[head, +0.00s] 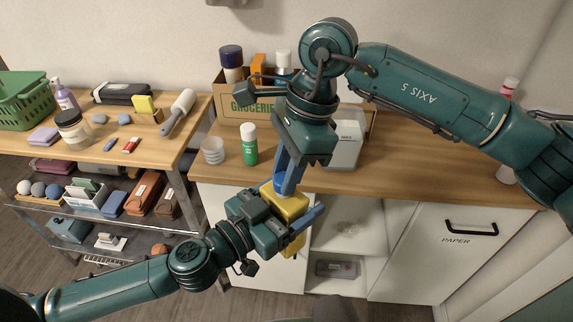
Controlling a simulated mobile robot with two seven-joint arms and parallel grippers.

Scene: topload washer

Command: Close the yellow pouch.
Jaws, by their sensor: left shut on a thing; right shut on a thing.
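The yellow pouch (291,209) is in the middle of the head view, held up in front of the wooden counter's front edge. My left gripper (300,226) comes in from the lower left and is shut on the pouch. My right gripper (284,182) comes down from above and is shut at the pouch's top. The grippers cover much of the pouch, so its opening and closure are hidden. I cannot tell whether it is open or closed.
A shelf table (95,150) with many small items stands left. A white cabinet marked PAPER (430,262) stands lower right.

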